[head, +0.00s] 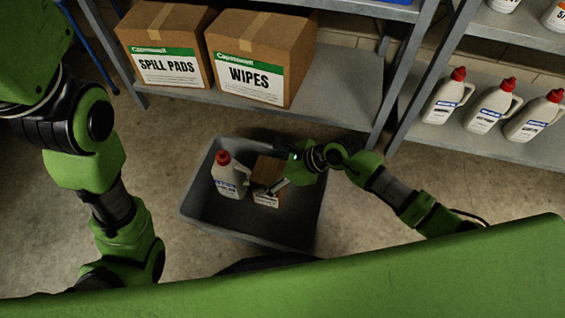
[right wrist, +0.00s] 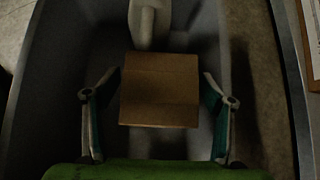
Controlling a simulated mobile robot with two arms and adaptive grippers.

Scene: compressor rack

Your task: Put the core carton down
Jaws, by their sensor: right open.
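The core carton (head: 266,172) is a small brown cardboard box with a white label, inside the grey tote (head: 195,217) on the floor. My right gripper (head: 272,189) is over it inside the tote and hides part of it. In the right wrist view the carton (right wrist: 160,90) sits between the two spread fingers of the right gripper (right wrist: 161,76), with a small gap on each side. The carton appears to rest on the tote's floor. My left arm comes down at the left, and its gripper does not show.
A white bottle with a red cap (head: 230,178) stands in the tote left of the carton. Cartons labelled SPILL PADS (head: 168,70) and WIPES (head: 250,78) sit on the shelf behind. Several bottles (head: 491,105) stand on the right shelf. Floor left of the tote is clear.

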